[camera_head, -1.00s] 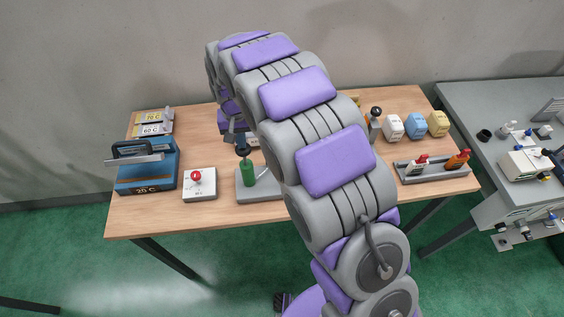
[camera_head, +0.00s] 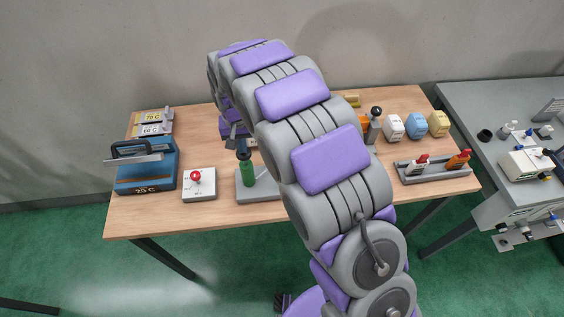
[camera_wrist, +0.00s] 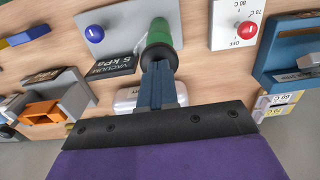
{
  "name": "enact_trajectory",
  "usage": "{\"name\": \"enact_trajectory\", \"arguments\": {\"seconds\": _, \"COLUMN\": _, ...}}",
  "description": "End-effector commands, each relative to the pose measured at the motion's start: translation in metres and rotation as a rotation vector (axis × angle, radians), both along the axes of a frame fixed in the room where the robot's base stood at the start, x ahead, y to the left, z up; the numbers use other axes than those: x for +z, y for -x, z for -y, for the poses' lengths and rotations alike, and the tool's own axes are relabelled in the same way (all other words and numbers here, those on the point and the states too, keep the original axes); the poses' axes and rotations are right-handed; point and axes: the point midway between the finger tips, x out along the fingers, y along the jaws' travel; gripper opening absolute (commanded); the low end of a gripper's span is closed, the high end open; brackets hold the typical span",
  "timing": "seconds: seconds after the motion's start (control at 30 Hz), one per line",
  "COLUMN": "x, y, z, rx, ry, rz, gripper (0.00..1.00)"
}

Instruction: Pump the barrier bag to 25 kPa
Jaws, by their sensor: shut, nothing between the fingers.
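A hand pump with a green barrel (camera_head: 248,172) and a dark top stands on a grey base (camera_head: 266,188) at the table's middle front. The wrist view shows the green barrel (camera_wrist: 160,32), a blue knob (camera_wrist: 96,33) on the base, and a dark label (camera_wrist: 112,67) reading "VACUUM 5 kPa". My gripper (camera_wrist: 157,72) is shut and empty, its fingertips right at the pump's dark top (camera_wrist: 158,54); whether they touch is unclear. In the head view my gripper (camera_head: 236,143) is partly hidden at the pump top. I cannot identify the barrier bag.
A white box with a red knob (camera_head: 197,184) and a blue sealer-like device (camera_head: 146,172) stand left of the pump. A grey tray (camera_head: 436,173) with red and orange tools and several small jars are on the right. My arm hides the table's middle.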

Motion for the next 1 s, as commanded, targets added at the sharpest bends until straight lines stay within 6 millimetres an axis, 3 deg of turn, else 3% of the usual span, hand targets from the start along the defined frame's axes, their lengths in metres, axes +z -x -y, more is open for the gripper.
{"name": "enact_trajectory", "arguments": {"seconds": 0.27, "x": 0.001, "y": 0.001, "z": 0.0, "rx": 0.0, "ry": 0.002, "rz": -0.004, "gripper": 0.0}}
{"name": "enact_trajectory", "arguments": {"seconds": 1.0, "x": 0.041, "y": 0.0, "z": 0.0, "rx": 0.0, "ry": 0.0, "rz": 0.0, "gripper": 0.0}}
